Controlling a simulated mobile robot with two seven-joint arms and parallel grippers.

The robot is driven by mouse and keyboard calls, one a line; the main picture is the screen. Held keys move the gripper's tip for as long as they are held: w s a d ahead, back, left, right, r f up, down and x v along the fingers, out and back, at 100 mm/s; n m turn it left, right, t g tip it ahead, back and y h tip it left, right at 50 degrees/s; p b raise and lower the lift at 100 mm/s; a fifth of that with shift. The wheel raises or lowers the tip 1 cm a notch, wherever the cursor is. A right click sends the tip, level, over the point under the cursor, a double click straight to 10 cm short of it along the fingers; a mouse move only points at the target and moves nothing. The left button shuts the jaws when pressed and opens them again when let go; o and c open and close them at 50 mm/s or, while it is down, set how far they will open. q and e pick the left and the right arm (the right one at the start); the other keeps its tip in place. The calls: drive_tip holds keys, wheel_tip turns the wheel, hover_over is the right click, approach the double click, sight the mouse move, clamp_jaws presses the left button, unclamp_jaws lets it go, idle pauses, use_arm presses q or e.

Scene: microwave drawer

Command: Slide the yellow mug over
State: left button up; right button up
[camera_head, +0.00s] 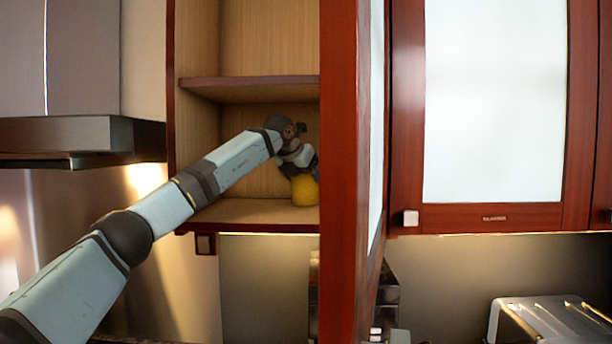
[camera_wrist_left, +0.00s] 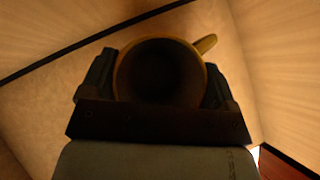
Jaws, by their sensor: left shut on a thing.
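The yellow mug (camera_head: 305,190) stands on the lower shelf of the open cabinet, near the right side, partly hidden by the door edge. In the left wrist view, the mug (camera_wrist_left: 160,72) is seen from above, with its handle pointing to the upper right. Its inside is dark. My left gripper (camera_wrist_left: 160,85) has a finger on each side of the mug and is shut on it. In the head view, my left gripper (camera_head: 304,166) reaches down onto the mug from above. My right gripper is not in view.
The lower shelf (camera_head: 240,212) is bare left of the mug. A middle shelf (camera_head: 250,88) lies above my arm. The open red door (camera_head: 340,170) stands just right of the mug. A range hood (camera_head: 75,140) is at left, and a toaster (camera_head: 550,318) at lower right.

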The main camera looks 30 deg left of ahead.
use_arm(q)
drive_tip(key=shift+s+d+r, duration=0.1)
drive_tip(key=shift+s+d, duration=0.1)
drive_tip(key=shift+s, duration=0.3)
drive_tip(key=shift+w+a, duration=0.1)
drive_tip(key=o, duration=1)
drive_tip(key=shift+w+a, duration=0.1)
drive_tip(key=shift+w, duration=0.05)
drive_tip(key=shift+c, duration=0.2)
drive_tip(key=shift+s+r, duration=0.15)
drive_tip(key=shift+s, duration=0.15)
drive_tip(key=s+r+b, duration=0.3)
drive_tip(key=s+b, duration=0.1)
drive_tip(key=s, duration=1.1)
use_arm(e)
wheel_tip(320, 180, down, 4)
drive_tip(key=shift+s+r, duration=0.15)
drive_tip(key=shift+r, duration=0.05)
use_arm(q)
drive_tip(key=shift+f, duration=0.1)
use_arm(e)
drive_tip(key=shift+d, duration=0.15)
